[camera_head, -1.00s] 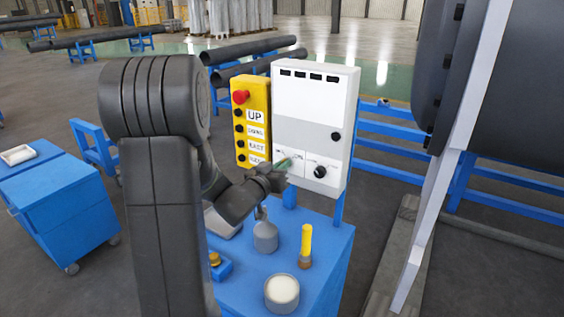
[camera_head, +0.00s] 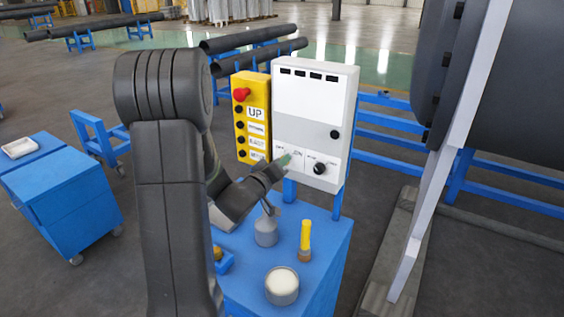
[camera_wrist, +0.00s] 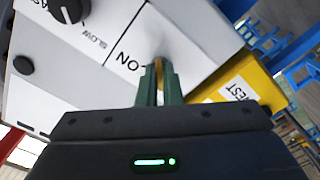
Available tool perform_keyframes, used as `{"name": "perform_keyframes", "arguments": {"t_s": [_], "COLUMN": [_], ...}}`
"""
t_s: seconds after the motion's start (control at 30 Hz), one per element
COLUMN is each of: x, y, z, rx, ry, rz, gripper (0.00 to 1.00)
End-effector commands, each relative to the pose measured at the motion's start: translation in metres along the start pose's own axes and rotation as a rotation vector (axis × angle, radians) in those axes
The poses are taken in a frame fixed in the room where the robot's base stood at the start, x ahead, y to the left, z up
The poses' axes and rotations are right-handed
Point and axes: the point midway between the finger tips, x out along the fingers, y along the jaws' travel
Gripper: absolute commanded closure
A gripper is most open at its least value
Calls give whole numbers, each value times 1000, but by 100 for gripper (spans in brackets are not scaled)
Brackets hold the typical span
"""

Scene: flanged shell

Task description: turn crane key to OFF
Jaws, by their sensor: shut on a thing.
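The light grey control box (camera_head: 315,110) stands on a blue post, and my gripper (camera_head: 284,160) is at its lower left part. In the wrist view my green fingers (camera_wrist: 160,70) are shut on a small brass-coloured piece, the crane key (camera_wrist: 159,75), against the white panel. The label "ON" (camera_wrist: 128,63) is just left of the fingers there. Most of the key is hidden between the fingers, and its exact angle cannot be told. No "OFF" label is readable.
A black knob (camera_head: 320,169) sits right of my gripper. The yellow button station (camera_head: 251,118) with a red button is close on the left. A grey can (camera_head: 266,228), a yellow-handled brush (camera_head: 305,240) and an open tin (camera_head: 282,287) stand on the blue cart below.

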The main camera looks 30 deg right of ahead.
Motion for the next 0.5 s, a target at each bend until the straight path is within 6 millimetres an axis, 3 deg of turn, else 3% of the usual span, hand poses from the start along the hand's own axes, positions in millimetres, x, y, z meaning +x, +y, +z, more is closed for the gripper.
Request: {"name": "perform_keyframes", "arguments": {"t_s": [0.37, 0.5], "x": [0, 0], "y": [-1, -1], "z": [1, 1], "rx": [-5, -4], "ry": [-2, -1], "rz": [-2, -1], "gripper": [100, 73]}}
